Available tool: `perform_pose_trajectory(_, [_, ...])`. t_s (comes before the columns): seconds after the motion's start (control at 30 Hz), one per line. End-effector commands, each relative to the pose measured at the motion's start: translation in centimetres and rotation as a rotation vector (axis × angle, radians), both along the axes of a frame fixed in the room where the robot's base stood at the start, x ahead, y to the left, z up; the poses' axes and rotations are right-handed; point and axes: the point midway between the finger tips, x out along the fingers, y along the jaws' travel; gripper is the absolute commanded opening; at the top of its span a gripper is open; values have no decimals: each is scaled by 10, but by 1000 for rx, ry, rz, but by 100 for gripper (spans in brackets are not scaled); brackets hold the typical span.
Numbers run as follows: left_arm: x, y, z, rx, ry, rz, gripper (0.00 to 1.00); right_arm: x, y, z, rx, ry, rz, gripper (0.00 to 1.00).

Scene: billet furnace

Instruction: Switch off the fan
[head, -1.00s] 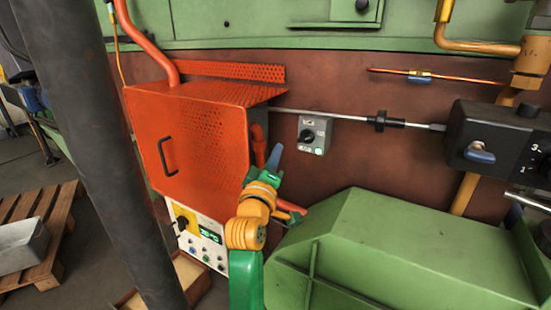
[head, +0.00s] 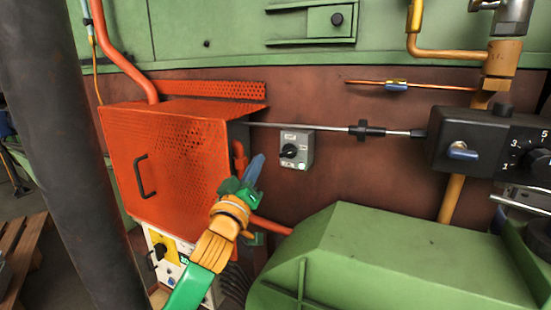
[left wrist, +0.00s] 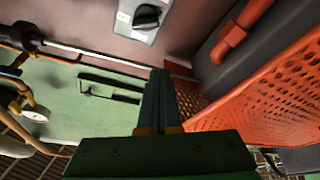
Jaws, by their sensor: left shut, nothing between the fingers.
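A grey switch box (head: 296,150) with a black rotary knob is mounted on the brown-red wall. The box and knob also show at the top of the left wrist view (left wrist: 146,17). I cannot read its labels, and I see nothing I can clearly tell as a fan. My left gripper (head: 257,164) is shut and empty, left of and slightly below the switch box, pointing up and to the right. In the left wrist view its closed fingers (left wrist: 158,88) point up toward the wall, apart from the knob. My right gripper is not in view.
A red perforated cabinet (head: 165,165) stands left of the gripper, with a control panel (head: 165,250) below it. A green housing (head: 385,255) lies at lower right. A black control box (head: 468,140) is at right, and a thin rod (head: 310,127) runs above the switch.

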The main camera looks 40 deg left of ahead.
Motion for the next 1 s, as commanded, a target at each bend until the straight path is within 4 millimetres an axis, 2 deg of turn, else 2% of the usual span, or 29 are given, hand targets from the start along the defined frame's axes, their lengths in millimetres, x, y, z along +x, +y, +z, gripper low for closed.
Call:
perform_pose_trajectory(0.17, [2, 1, 2, -1, -1, 1, 0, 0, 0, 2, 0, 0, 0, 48])
perform_pose_trajectory(0.27, [11, 5, 7, -2, 0, 2, 0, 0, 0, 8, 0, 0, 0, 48])
perform_pose_trajectory(0.67, [86, 37, 35, -3, -2, 2, 0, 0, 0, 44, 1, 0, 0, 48])
perform_pose_trajectory(0.8, [91, 27, 10, -3, 0, -3, 0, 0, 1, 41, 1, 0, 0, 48])
perform_pose_trajectory(1.0, [93, 19, -4, -2, -1, -1, 0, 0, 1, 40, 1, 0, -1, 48])
